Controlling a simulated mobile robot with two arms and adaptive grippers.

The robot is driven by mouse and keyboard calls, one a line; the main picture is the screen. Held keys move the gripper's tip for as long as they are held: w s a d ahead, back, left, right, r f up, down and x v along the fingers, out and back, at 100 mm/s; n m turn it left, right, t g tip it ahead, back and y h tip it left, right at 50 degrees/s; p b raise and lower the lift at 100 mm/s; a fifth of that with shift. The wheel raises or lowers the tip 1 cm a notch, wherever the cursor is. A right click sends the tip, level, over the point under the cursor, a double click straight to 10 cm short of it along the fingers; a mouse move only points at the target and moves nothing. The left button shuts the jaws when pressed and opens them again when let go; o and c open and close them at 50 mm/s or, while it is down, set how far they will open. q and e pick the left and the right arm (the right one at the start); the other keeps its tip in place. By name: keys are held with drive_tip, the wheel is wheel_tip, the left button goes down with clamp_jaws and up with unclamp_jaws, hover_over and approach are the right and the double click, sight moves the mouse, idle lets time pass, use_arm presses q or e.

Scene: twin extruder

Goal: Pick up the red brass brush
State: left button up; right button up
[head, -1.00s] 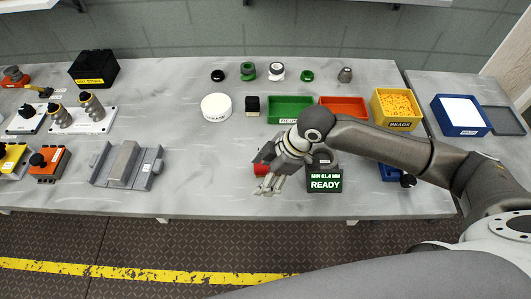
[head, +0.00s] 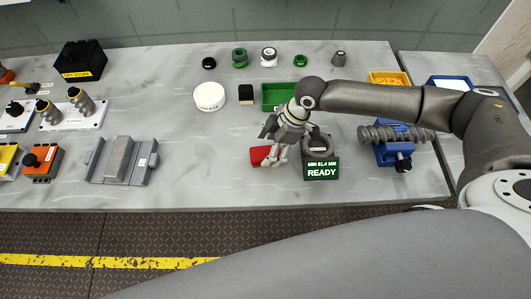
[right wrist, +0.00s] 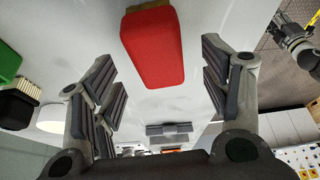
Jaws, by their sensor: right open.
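The red block-shaped piece (head: 260,155), which looks like the handle of the red brass brush, lies on the grey bench left of the lit READY display. My right gripper (head: 275,160) is over the bench beside it and partly covers it. In the right wrist view the red piece (right wrist: 152,45) shows between the spread, empty fingers of my right gripper (right wrist: 158,90), apart from both.
The READY display (head: 321,169) stands close right of my right gripper. A green bin (head: 277,97) and a black-topped brush (head: 246,93) are behind. A blue holder with a grey screw (head: 395,135) is to the right.

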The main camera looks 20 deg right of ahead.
sight(267, 152)
drive_tip(key=shift+d+p+x, duration=0.2)
drive_tip(key=shift+p+x, duration=0.35)
drive_tip(key=shift+x, duration=1.55)
drive_tip(key=c, duration=1.2)
